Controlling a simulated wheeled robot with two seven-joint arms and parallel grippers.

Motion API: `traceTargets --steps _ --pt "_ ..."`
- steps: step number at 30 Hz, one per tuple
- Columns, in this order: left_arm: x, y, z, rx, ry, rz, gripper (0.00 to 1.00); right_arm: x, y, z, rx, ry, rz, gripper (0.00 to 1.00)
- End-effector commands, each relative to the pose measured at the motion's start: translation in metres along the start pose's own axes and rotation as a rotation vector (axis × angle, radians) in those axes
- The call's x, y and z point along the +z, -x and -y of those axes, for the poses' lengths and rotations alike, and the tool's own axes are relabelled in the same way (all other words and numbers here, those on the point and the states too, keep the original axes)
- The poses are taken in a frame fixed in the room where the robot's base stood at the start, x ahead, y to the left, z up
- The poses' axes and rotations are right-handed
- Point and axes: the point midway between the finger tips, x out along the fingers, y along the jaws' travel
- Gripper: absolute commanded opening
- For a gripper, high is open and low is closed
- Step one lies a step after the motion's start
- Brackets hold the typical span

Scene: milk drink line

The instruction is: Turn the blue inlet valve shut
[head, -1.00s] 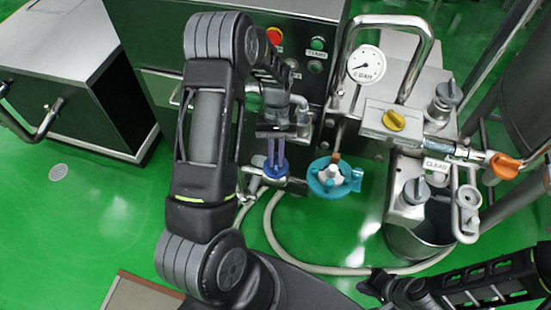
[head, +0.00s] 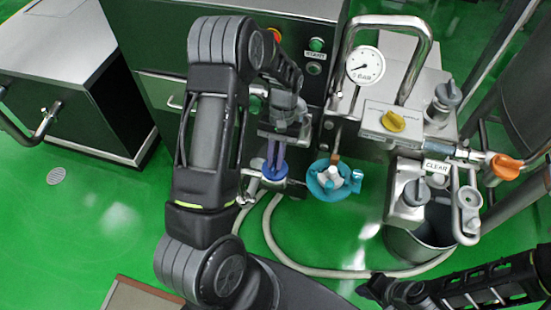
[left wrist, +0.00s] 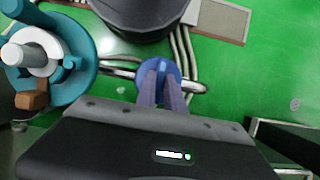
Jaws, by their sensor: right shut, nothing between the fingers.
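The blue inlet valve (head: 273,174) is a small round blue handle on a steel pipe low in front of the machine. It also shows in the left wrist view (left wrist: 162,67), with a raised bar across its face. My left gripper (head: 274,164) points down onto it, its two fingers over the handle. In the left wrist view, the fingertips (left wrist: 162,84) stand slightly apart, on either side of the bar. Whether they press on it, I cannot tell. My right gripper (head: 372,287) is shut and empty at the bottom, away from the valve.
A teal fitting with a white hub (head: 330,176) sits close right of the valve. Right of it are a pressure gauge (head: 365,66), a yellow knob (head: 394,121) and an orange handle (head: 507,166). A pale hose (head: 268,235) curves over the green floor.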

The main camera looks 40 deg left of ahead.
Motion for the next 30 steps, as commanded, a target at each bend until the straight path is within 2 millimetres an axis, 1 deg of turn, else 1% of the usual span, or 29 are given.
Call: traceTargets --steps 1,7,14,17,22,30 --pt "0.000 0.000 0.000 0.000 0.000 0.000 0.18 0.000 0.000 0.000 0.000 0.000 0.000 0.00" --pt "0.000 0.000 0.000 0.001 0.002 0.000 0.34 0.000 0.000 0.000 0.000 0.000 0.000 0.00" --pt "0.000 0.000 0.000 0.001 0.003 0.000 0.34 0.000 0.000 0.000 0.000 0.000 0.000 0.00" --pt "0.000 0.003 0.000 0.001 0.003 -0.001 0.34 0.000 -0.001 0.000 0.000 0.000 0.000 0.00" --pt "-0.001 0.021 0.000 0.002 0.003 -0.003 0.34 0.000 -0.003 -0.001 0.000 0.000 0.000 0.00" --pt "-0.001 0.065 0.000 0.002 0.002 -0.003 0.34 0.000 -0.007 -0.003 0.000 0.000 0.000 0.00"
